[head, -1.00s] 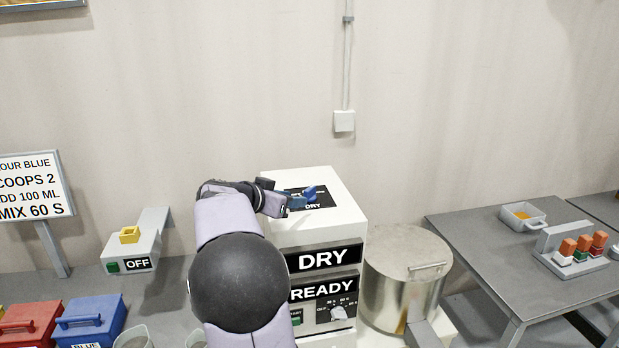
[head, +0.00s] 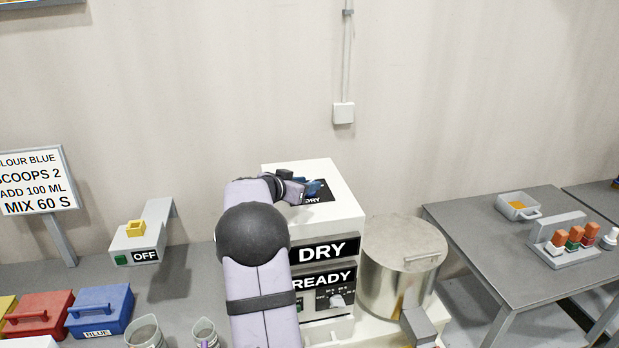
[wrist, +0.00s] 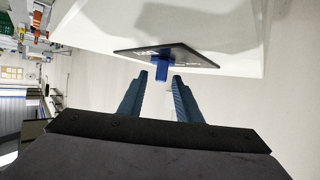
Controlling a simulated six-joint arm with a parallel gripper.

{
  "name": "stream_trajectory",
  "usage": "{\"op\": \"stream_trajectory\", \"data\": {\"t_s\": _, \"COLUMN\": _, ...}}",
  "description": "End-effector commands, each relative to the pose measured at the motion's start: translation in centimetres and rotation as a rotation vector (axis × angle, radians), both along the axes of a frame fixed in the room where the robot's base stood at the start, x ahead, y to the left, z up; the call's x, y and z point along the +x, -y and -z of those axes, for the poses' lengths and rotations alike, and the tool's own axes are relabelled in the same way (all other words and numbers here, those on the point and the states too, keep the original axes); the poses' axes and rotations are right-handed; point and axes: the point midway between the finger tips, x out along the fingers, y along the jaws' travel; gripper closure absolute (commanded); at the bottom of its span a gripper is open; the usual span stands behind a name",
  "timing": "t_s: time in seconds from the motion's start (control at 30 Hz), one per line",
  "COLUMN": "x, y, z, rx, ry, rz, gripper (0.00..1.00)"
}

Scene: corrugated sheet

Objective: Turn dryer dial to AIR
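The dryer (head: 348,212) is a white box with black DRY and READY signs on its front. On its top lies a black dial plate (head: 322,196) lettered DRY, which also shows in the wrist view (wrist: 185,55). The blue dial (wrist: 161,66) stands out from that plate. My gripper (wrist: 160,76) is open in the wrist view, its two blue fingers apart, with the dial just beyond and between the tips. I cannot tell whether either finger touches it. In the head view my gripper (head: 313,187) covers most of the dial, and the dial's setting is hidden.
A metal drum (head: 402,265) stands right of the dryer, and a grey table (head: 490,250) is farther right. A switch box marked OFF (head: 138,247) and a blue bin (head: 100,308) are at left.

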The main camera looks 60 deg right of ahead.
Motion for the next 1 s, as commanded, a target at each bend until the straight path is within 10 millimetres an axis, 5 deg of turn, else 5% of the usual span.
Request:
{"op": "stream_trajectory", "data": {"t_s": 0.6, "x": 0.0, "y": 2.0, "z": 0.9, "rx": -0.001, "ry": 0.0, "rz": -0.001, "gripper": 0.69}}
{"op": "stream_trajectory", "data": {"t_s": 0.73, "x": 0.0, "y": 2.0, "z": 0.9, "rx": 0.0, "ry": 0.0, "rz": -0.001, "gripper": 0.97}}
{"op": "stream_trajectory", "data": {"t_s": 1.0, "x": 0.0, "y": 2.0, "z": 0.9, "rx": 0.0, "ry": 0.002, "rz": -0.004, "gripper": 1.0}}
